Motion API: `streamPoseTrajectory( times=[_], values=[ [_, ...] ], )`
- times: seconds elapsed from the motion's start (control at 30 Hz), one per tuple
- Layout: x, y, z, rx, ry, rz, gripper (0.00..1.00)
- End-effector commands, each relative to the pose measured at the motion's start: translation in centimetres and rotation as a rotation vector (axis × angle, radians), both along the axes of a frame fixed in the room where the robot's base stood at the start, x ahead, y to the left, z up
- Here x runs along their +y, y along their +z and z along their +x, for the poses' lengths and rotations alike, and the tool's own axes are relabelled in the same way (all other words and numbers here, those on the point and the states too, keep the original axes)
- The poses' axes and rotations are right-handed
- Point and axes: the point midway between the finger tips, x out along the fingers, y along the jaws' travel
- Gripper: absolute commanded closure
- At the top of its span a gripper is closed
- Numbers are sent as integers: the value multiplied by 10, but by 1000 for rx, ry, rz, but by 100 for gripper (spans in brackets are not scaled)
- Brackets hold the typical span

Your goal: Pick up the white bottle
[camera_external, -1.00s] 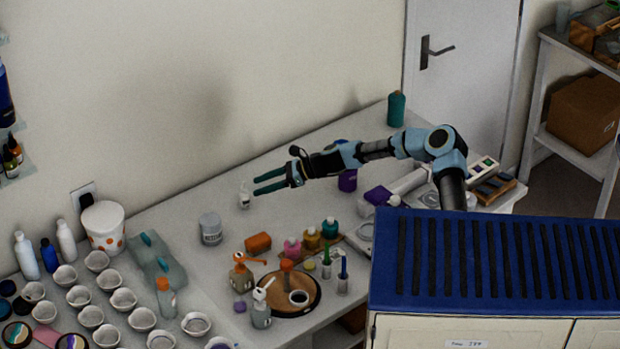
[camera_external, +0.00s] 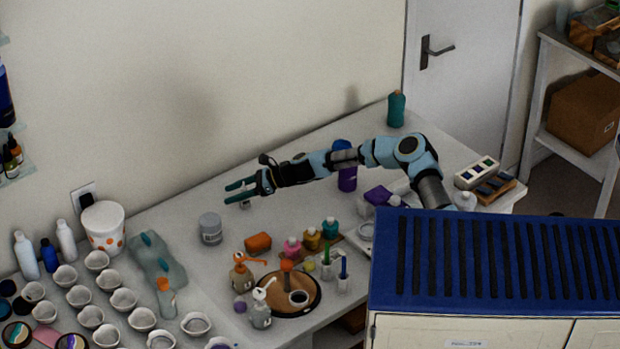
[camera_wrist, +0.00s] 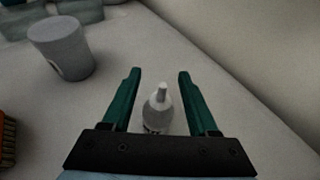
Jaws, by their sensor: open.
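The white bottle (camera_wrist: 157,108) is small with a narrow pointed tip. In the wrist view it stands between the two green fingers of my gripper (camera_wrist: 158,78), which are open with a gap on each side of it. In the external view my gripper (camera_external: 236,191) is over the bottle, and only the bottle's low part (camera_external: 245,204) shows below the fingers. I cannot tell whether a finger touches it.
A grey jar (camera_external: 210,229) stands just left of the bottle; it also shows in the wrist view (camera_wrist: 62,47). A wall runs behind the table.

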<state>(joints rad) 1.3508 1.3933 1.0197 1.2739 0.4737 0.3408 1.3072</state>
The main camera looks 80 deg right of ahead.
Motion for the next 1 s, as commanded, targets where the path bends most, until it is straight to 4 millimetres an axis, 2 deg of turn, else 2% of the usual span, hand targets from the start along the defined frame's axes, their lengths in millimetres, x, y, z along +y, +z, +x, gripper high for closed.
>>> streamPoseTrajectory(
  times=[0.07,0.57,1.0],
  values=[
    [0,0,0,0,0,0,45],
    [0,0,0,0,0,1,100],
    [0,-2,-1,2,0,2,100]
  ],
)
